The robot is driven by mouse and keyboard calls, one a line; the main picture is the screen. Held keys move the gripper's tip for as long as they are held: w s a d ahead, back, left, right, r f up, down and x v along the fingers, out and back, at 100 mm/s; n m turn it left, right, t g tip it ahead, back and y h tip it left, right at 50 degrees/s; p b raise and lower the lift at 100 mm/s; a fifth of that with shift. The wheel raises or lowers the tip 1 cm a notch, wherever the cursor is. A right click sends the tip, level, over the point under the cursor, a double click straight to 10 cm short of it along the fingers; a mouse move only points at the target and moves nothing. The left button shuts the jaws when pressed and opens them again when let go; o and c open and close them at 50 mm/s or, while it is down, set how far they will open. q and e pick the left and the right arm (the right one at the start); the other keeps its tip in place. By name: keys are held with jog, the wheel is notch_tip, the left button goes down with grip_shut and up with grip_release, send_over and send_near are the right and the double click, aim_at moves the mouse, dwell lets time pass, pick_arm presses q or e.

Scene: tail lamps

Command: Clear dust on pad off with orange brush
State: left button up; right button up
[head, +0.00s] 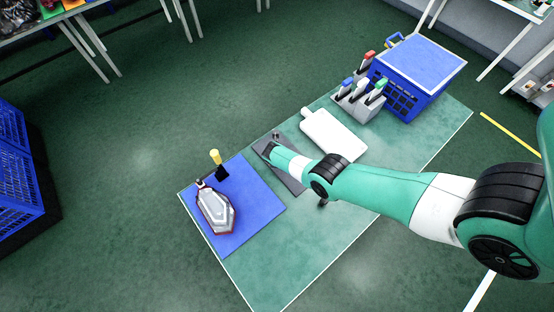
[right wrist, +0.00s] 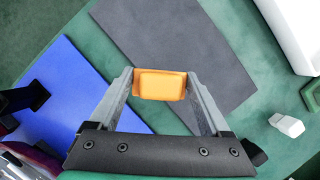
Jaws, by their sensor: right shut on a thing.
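My right gripper (right wrist: 160,85) is shut on an orange block-like piece (right wrist: 160,84), which looks like the orange brush handle seen end-on. Its bristles are hidden. In the head view my right arm reaches from the right, and its gripper end (head: 269,150) is over the dark grey pad (head: 292,181). The orange piece cannot be made out there. The grey pad (right wrist: 185,35) lies below the gripper in the right wrist view. I cannot tell whether the brush touches it. No dust can be made out on the pad. My left gripper is not in view.
A blue mat (head: 258,205) holds a red-edged clear lamp (head: 216,212). A yellow-topped black tool (head: 216,160) stands near its far edge. A white board-like piece (head: 333,135), a grey holder with coloured-handled tools (head: 358,103) and a lidded blue crate (head: 395,92) are farther right.

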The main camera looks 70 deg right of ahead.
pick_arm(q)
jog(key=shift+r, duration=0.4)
pick_arm(e)
jog(key=shift+r, duration=0.45)
notch_tip(320, 180, up, 3)
jog(key=p, duration=0.3)
jog(key=shift+r, duration=0.1)
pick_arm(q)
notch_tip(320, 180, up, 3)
pick_arm(e)
jog(key=shift+s, duration=0.1)
